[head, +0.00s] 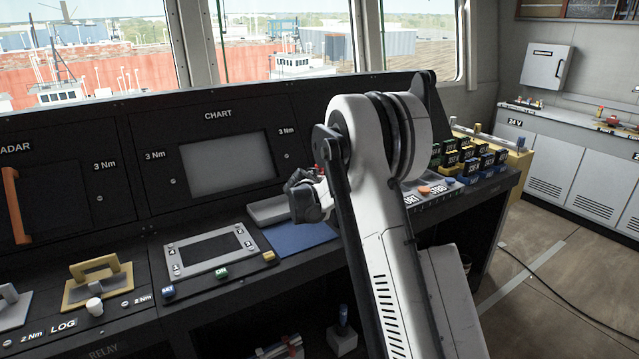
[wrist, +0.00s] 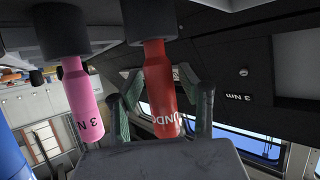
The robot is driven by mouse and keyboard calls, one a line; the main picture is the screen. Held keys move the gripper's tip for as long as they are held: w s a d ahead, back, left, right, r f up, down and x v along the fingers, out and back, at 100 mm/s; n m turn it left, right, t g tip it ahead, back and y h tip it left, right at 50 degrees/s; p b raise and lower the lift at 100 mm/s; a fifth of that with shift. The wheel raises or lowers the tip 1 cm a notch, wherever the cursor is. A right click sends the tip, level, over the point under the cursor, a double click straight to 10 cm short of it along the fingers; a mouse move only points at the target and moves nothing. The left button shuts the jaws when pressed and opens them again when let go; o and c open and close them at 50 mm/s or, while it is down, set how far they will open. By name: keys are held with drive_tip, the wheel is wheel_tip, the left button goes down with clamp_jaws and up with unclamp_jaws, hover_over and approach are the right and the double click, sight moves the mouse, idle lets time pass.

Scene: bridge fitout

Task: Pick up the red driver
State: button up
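The red driver (wrist: 160,88) is in the middle of the wrist view, its far end joined to a black cylinder and pale lettering on its near end. My gripper (wrist: 160,75) has one finger on each side of it. The fingers look open, with narrow gaps beside the driver; contact cannot be made out for certain. In the head view my gripper (head: 306,195) is above the console, left of my arm. A small bit of red (head: 318,168) shows beside it; most of the driver is hidden there.
A pink driver (wrist: 80,95) hangs close beside the red one in the wrist view, with a blue object (wrist: 12,155) at the lower left edge. In the head view a blue mat (head: 300,237) and a grey tray (head: 270,210) lie below my gripper. The chart screen (head: 228,163) stands behind.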

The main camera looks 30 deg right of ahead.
clamp_jaws()
wheel_tip(320, 180, up, 10)
drive_tip(key=shift+p, duration=0.65)
drive_tip(key=c, duration=0.5)
unclamp_jaws()
drive_tip(key=shift+c, duration=0.2)
clamp_jaws()
